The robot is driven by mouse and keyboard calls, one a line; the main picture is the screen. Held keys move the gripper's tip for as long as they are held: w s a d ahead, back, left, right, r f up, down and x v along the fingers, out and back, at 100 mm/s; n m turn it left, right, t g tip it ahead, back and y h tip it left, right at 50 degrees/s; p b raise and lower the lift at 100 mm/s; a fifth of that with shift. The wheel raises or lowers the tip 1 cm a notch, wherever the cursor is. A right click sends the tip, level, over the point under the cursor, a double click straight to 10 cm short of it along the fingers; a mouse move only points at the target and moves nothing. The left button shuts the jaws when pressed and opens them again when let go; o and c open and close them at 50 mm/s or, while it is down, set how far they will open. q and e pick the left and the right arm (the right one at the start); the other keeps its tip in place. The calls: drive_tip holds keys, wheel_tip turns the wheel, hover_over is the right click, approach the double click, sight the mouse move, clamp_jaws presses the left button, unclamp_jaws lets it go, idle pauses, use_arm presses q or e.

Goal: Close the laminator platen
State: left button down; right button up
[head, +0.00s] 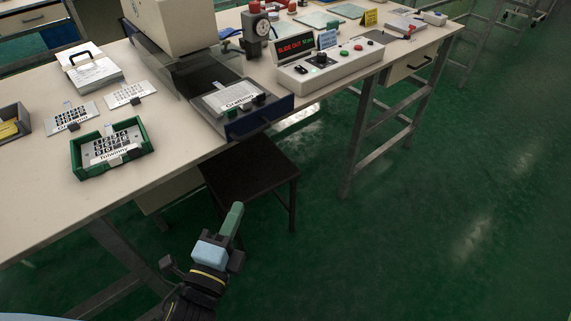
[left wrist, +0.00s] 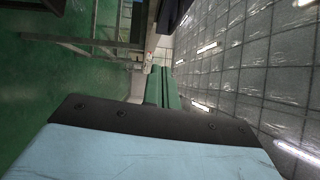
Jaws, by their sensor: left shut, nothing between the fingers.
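The laminator (head: 175,30) stands at the back of the table, a beige block over a dark slide. Its slide (head: 249,124) is out toward the table's front edge, with a keypad film (head: 229,97) lying on it. A control box (head: 333,67) to its right has colored buttons and a red sign reading "SLIDE OUT". My left gripper (head: 237,209) is below and in front of the table, above the floor, apart from the laminator. Its green fingers are together and empty; they also show in the left wrist view (left wrist: 163,86). My right gripper is not in view.
A green tray (head: 150,146) holding a keypad film and two loose films (head: 71,117) lie on the left of the table. A dark stool (head: 252,171) stands under the front edge, near my left gripper. The floor at right is clear.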

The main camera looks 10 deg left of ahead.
sight(231, 137)
use_arm(q)
drive_tip(key=w+a+r, duration=0.2)
drive_tip(key=w+r, duration=0.1)
drive_tip(key=w, duration=0.9)
drive_tip(key=shift+w+a+r+m+t+b, duration=0.2)
drive_tip(key=shift+w+r+m+t+b, duration=0.15)
drive_tip(key=shift+b, duration=0.1)
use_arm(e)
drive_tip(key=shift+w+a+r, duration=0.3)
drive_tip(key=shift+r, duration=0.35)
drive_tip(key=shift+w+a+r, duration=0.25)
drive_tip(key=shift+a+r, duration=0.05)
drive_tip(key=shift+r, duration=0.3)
use_arm(q)
drive_tip(key=w+a, duration=0.1)
drive_tip(key=a, duration=0.1)
drive_tip(key=w+a+p, duration=0.1)
drive_tip(key=w, duration=0.1)
drive_tip(key=shift+a, duration=0.5)
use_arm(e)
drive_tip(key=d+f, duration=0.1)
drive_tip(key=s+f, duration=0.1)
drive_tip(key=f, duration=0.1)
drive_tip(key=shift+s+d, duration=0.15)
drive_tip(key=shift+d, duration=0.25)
